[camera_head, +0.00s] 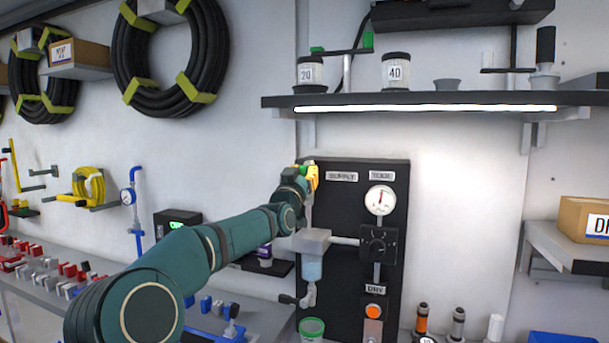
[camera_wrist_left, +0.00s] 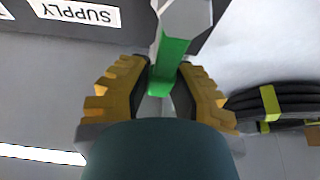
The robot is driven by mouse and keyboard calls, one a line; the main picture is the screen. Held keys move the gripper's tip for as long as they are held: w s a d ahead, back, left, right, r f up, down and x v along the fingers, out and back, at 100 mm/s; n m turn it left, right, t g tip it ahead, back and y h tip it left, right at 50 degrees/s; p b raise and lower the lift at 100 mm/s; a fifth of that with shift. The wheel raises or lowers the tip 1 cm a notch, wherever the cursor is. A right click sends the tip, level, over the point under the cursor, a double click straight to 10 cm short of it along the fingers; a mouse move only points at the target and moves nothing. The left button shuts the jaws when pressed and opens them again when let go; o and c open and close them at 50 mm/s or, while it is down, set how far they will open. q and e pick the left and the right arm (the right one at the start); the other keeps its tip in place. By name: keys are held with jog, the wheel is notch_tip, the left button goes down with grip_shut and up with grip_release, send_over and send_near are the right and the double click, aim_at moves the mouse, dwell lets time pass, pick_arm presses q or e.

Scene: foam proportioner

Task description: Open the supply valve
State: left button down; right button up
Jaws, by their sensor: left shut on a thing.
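The supply valve's green lever (camera_wrist_left: 172,58) shows in the left wrist view, next to the SUPPLY label (camera_wrist_left: 82,12). My left gripper (camera_wrist_left: 163,82) has its yellow fingers on both sides of the lever and is shut on it. In the head view, my left gripper (camera_head: 308,176) is at the upper left of the black panel (camera_head: 347,258), beside the SUPPLY label (camera_head: 342,177). The gripper hides most of the valve there. The lever's exact angle is hard to tell. My right gripper is in neither view.
The panel carries a round gauge (camera_head: 380,200), a black knob unit (camera_head: 379,244), a clear bowl (camera_head: 312,267) and an orange button (camera_head: 373,311). A lit shelf (camera_head: 430,101) juts out above the panel. Hose coils (camera_head: 170,55) hang on the left wall.

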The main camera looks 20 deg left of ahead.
pick_arm(q)
jog(key=shift+r, duration=0.15)
jog(key=c, duration=0.8)
grip_release()
jog(key=shift+s, duration=0.1)
jog(key=v, duration=1.2)
